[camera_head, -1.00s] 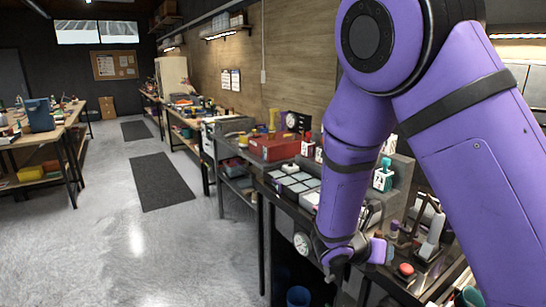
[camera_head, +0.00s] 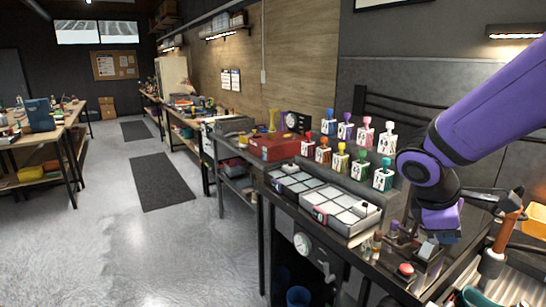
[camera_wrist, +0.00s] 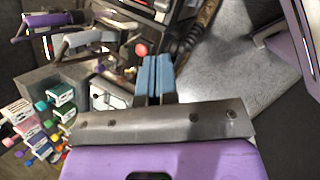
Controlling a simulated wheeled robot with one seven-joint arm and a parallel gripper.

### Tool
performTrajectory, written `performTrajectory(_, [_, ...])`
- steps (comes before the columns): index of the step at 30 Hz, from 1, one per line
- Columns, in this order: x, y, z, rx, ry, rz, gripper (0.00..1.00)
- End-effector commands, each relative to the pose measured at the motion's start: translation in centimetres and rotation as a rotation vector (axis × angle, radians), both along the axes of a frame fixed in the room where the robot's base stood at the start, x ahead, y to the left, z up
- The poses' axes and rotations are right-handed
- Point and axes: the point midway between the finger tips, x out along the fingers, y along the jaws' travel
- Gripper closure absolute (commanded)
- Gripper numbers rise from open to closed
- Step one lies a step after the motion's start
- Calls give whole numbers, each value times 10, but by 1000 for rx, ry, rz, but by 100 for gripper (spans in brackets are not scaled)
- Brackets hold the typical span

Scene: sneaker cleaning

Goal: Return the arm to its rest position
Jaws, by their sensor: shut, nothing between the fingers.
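My purple arm (camera_head: 495,105) enters from the right in the head view and bends down at a dark-ringed joint. My gripper (camera_head: 447,237) hangs from it, pointing down over the right part of the workbench (camera_head: 345,248). In the wrist view, the two blue fingers of my gripper (camera_wrist: 154,78) lie side by side, shut, with nothing seen between them. A red round button (camera_head: 405,269) lies to the lower left of the gripper. The exact height of the fingertips above the bench is hard to tell.
A red box (camera_head: 279,147) sits further left. The floor at left, with dark mats (camera_head: 160,182), is open.

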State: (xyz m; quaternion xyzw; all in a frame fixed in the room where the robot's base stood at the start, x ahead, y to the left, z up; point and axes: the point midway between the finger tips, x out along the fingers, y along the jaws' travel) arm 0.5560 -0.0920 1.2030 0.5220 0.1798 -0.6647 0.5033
Motion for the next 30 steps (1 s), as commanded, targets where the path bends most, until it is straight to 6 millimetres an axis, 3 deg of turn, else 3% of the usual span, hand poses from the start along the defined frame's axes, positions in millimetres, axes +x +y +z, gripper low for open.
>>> performTrajectory(15, [-64,1,63,359,-332,-483,100])
performTrajectory(30, [-119,19,108,674,-591,-853,100])
